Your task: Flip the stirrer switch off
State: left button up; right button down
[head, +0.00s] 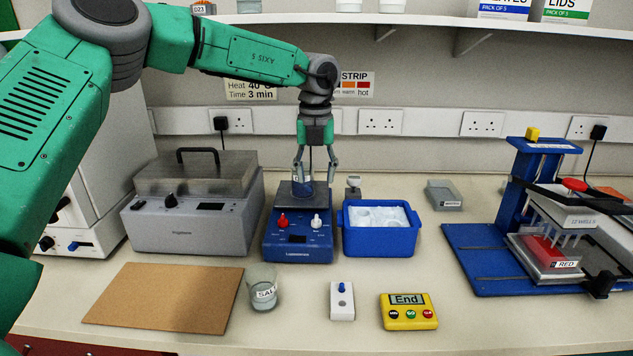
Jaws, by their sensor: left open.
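The blue stirrer (298,245) stands at the middle of the bench, with a dark top plate, a small display, a red control (282,221) and a white control (316,221) on its front. A small labelled vessel with blue contents (302,188) is on its plate. My left gripper (316,168) is open, pointing down above the plate, with its fingers close to the vessel; I cannot tell whether they touch it. A small white box with a blue toggle (342,300) lies in front of the stirrer. My right gripper is not in view.
A grey water bath (190,225) stands left of the stirrer and a blue ice box (380,240) right of it. A glass beaker (262,288), brown board (165,297) and yellow timer reading End (408,311) lie in front. A blue-framed rig (490,260) is at right.

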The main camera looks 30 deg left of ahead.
aim_at(293, 239)
jog(key=k+l, duration=0.8)
jog(key=k, duration=0.05)
